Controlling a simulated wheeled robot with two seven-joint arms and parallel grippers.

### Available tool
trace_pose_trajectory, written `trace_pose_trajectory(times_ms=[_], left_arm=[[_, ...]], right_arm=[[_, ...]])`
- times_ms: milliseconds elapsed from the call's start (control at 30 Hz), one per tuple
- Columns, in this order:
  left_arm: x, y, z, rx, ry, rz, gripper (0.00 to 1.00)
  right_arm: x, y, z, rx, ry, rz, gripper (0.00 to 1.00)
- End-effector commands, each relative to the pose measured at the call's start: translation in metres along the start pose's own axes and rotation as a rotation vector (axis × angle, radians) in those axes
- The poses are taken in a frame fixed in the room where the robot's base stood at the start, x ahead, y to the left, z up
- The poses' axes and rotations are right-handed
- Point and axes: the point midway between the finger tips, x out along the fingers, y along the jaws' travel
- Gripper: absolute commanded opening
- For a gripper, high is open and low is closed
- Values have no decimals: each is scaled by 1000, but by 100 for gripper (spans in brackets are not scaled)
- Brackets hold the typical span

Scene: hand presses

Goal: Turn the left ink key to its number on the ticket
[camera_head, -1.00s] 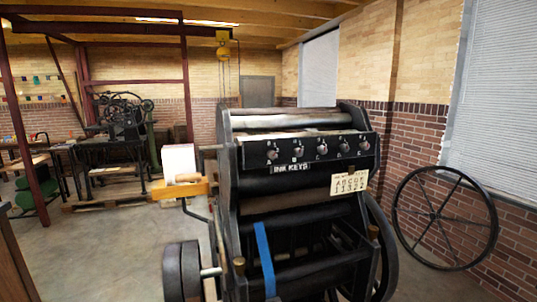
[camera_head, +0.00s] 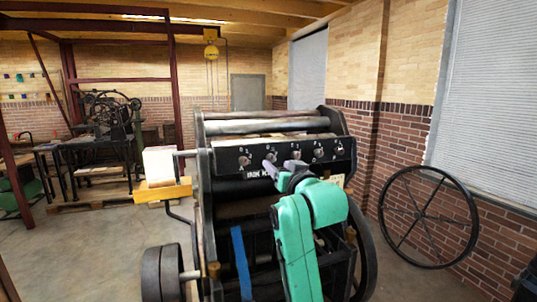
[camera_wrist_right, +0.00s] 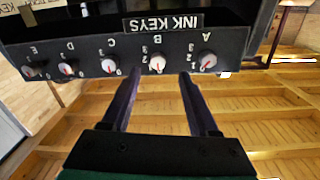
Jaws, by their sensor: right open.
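The left ink key, marked A (camera_head: 245,160), is a small round knob at the left end of the black key panel on the press. In the wrist view, which shows the panel upside down, key A (camera_wrist_right: 207,60) is at the right, white with a small red mark. My right gripper (camera_head: 281,166) is open in front of the panel. In the wrist view its two fingers (camera_wrist_right: 160,78) point at key B (camera_wrist_right: 157,64), apart from key A. The number ticket (camera_head: 337,180) is mostly hidden behind my right arm. My left gripper is out of view.
Keys C (camera_wrist_right: 109,66), D (camera_wrist_right: 67,70) and E (camera_wrist_right: 30,72) continue along the panel. An INK KEYS label (camera_wrist_right: 163,23) is beside them. A spoked wheel (camera_head: 428,216) leans by the brick wall.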

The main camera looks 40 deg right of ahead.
Motion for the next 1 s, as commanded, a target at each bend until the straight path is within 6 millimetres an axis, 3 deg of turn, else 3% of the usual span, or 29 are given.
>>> trace_pose_trajectory(times_ms=[100, 233, 567, 733, 1000], left_arm=[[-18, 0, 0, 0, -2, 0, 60], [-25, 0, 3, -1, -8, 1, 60], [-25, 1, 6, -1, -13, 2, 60], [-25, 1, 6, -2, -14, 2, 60], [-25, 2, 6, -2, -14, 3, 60]], right_arm=[[31, -1, -4, 0, -4, 1, 60], [53, -1, -3, 0, -2, 0, 60], [62, 0, 1, -1, 0, -1, 60], [62, 0, 0, -1, 0, -1, 0], [62, 0, 0, 10, -1, 0, 0]])
